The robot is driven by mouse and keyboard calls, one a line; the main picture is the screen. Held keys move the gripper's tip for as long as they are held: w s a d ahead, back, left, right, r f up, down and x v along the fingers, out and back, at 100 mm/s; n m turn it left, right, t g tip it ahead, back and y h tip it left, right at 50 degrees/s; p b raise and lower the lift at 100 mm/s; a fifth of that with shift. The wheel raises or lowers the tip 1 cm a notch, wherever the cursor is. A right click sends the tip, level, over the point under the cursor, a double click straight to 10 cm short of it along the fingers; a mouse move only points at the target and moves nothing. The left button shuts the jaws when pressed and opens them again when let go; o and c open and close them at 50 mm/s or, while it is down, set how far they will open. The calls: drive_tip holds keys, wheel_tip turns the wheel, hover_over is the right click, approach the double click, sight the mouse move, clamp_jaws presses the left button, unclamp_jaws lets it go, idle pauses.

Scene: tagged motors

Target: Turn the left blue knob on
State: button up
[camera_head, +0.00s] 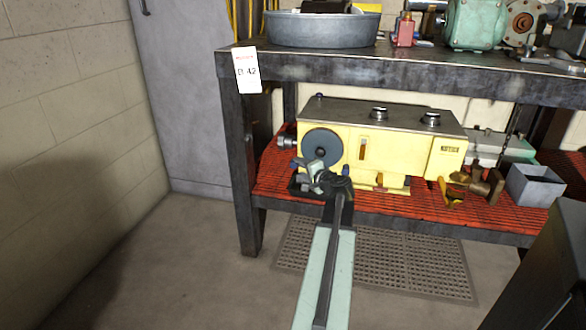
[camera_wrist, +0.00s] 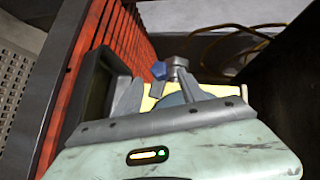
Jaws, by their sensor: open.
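A small blue knob (camera_wrist: 159,70) shows in the wrist view, just beyond my fingertips, beside a grey metal fitting (camera_wrist: 178,66). The yellow machine (camera_head: 400,145) stands on the lower shelf, with a round blue-grey disc (camera_head: 321,142) on its front left. A small blue patch (camera_head: 294,163) beside my gripper in the head view may be the same knob. My gripper (camera_head: 312,165) is in front of the machine's left end and hides part of it. In the wrist view my gripper (camera_wrist: 158,90) is open, its fingers apart and nothing held between them. The knob's setting is unclear.
The workbench top (camera_head: 400,70) overhangs the machine, and its left leg (camera_head: 240,160) stands close to my gripper. The lower shelf has a red grating (camera_head: 272,172). A grey bin (camera_head: 534,186) and brass parts stand to the right. The floor at left is clear.

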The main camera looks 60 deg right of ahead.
sight(294, 166)
drive_tip(key=b+x, duration=0.1)
drive_tip(key=x, duration=0.5)
drive_tip(key=shift+s+a, duration=0.1)
clamp_jaws()
drive_tip(key=shift+a, duration=0.3)
drive_tip(key=shift+d+r+p, duration=0.25)
drive_tip(key=shift+d+p, duration=0.1)
drive_tip(key=shift+p, duration=0.25)
drive_tip(key=n+g+p, duration=0.1)
drive_tip(key=p, duration=0.1)
drive_tip(key=shift+d+r+g+p, duration=0.1)
drive_tip(key=shift+r+g+p, duration=0.05)
drive_tip(key=shift+g+p, duration=0.2)
drive_tip(key=n+g+p, duration=0.2)
drive_tip(key=p, duration=0.2)
drive_tip(key=shift+g, duration=0.35)
drive_tip(key=shift+s+f+n+g+p, duration=0.1)
drive_tip(key=shift+f+n+g+p, duration=0.2)
drive_tip(key=shift+n+g+p, duration=0.25)
drive_tip(key=shift+s+f+g, duration=0.1)
drive_tip(key=shift+g, duration=0.15)
